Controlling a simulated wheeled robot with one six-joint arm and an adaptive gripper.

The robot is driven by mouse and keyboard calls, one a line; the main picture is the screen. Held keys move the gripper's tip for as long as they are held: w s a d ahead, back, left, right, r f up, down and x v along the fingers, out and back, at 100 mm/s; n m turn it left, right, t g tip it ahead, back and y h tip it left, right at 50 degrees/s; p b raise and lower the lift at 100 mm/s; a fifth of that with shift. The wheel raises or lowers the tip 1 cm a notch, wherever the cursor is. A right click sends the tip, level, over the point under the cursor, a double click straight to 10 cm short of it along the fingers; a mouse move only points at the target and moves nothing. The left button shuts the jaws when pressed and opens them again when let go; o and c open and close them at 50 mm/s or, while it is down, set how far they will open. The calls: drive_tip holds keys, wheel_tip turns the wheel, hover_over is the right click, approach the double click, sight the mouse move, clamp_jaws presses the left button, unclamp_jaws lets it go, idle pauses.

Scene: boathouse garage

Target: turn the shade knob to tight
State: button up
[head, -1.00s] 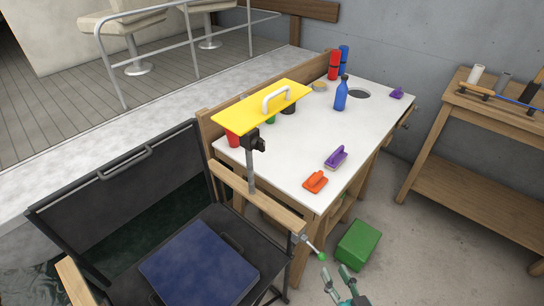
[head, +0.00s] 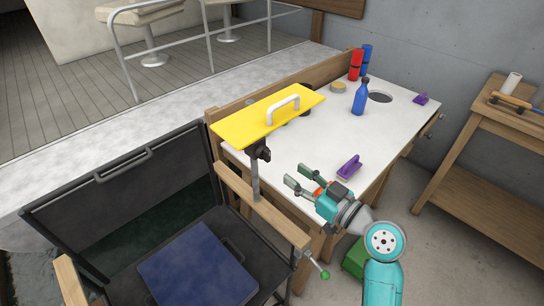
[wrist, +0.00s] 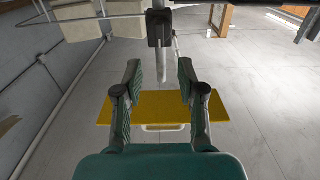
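The yellow shade (head: 245,122) with a white handle (head: 284,104) is held on a grey post above the chair's right armrest. The black shade knob (head: 262,152) sits on the post just under the shade. My gripper (head: 295,175) is to the right of the knob and a little lower in the head view, its fingers pointing toward the post. It is open and empty, apart from the knob. In the wrist view, a black part that looks like the knob (wrist: 159,27) lies beyond the open fingers (wrist: 158,68), with the yellow shade (wrist: 160,103) low in the picture.
The black chair (head: 115,185) with a blue cushion stands at left. A green-tipped lever (head: 325,275) sticks out from its armrest. The white table (head: 330,132) behind holds a blue bottle (head: 360,98) and a purple-handled tool (head: 349,168). A green box (head: 353,260) is on the floor.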

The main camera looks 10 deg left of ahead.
sight(269, 156)
drive_tip(key=x, duration=0.9)
clamp_jaws()
